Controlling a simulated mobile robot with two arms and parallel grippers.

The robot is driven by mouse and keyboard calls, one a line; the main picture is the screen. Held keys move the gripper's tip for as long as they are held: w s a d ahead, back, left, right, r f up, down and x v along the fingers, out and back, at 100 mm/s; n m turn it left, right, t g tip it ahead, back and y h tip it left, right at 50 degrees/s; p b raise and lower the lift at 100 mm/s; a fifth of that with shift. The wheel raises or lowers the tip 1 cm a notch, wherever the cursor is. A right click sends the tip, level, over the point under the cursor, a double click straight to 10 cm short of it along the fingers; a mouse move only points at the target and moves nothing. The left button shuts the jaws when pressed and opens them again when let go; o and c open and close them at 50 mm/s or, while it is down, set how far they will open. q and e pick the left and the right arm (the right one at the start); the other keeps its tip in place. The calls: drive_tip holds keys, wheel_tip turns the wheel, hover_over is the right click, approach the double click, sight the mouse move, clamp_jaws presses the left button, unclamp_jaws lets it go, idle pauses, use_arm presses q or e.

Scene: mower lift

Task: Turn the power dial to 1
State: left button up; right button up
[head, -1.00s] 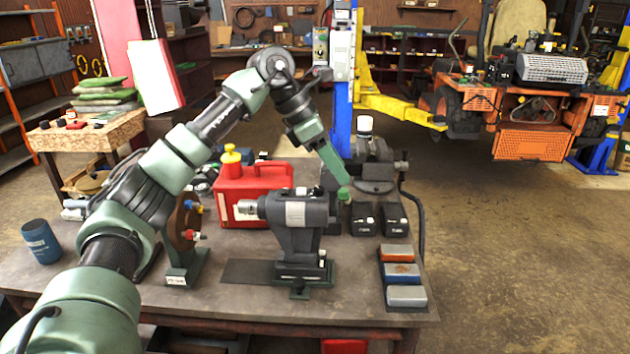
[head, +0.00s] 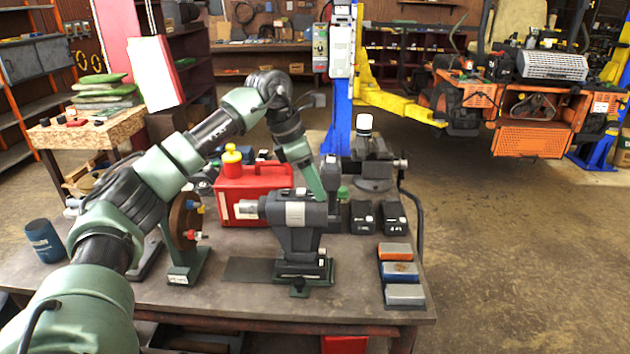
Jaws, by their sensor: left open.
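I cannot pick out the power dial for certain. A narrow grey control box (head: 320,48) with small round controls is mounted beside the blue lift post, left of a larger pale box (head: 342,48). Their markings are too small to read. My left gripper (head: 316,184) points down over the workbench, beside the red fuel can and behind the grey bench machine (head: 296,216). It shows side-on, with its jaws open and nothing seen in them. It is well below and in front of the control box. My right gripper is not in view.
The workbench (head: 215,300) holds a red fuel can (head: 262,188), a vise (head: 374,165), two black blocks (head: 393,217) and sharpening stones (head: 398,270). The blue lift post (head: 341,115) stands behind. An orange mower (head: 530,105) is at right. Open floor lies right of the bench.

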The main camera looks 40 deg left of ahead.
use_arm(q)
clamp_jaws()
drive_tip(key=shift+n, duration=0.3)
drive_tip(key=n, duration=0.2)
drive_tip(key=n+t+y+b, duration=0.1)
drive_tip(key=n, duration=0.1)
drive_tip(key=shift+d+y, duration=0.2)
drive_tip(key=shift+y, duration=0.1)
drive_tip(key=n+y, duration=0.1)
drive_tip(key=n, duration=0.2)
drive_tip(key=n+y+b, duration=0.1)
drive_tip(key=n, duration=0.2)
drive_tip(key=shift+d, duration=0.2)
drive_tip(key=n+y, duration=0.1)
drive_tip(key=n, duration=0.1)
drive_tip(key=n+y, duration=0.1)
drive_tip(key=n, duration=0.2)
drive_tip(key=shift+d+g, duration=0.15)
drive_tip(key=shift+g, duration=0.25)
drive_tip(key=shift+w+r+n+g+y, duration=0.1)
drive_tip(key=shift+n+g+y, duration=0.2)
drive_tip(key=shift+n, duration=0.75)
drive_tip(key=shift+w+n+g+y, duration=0.1)
drive_tip(key=shift+n+g+y, duration=0.15)
drive_tip(key=shift+n, duration=0.8)
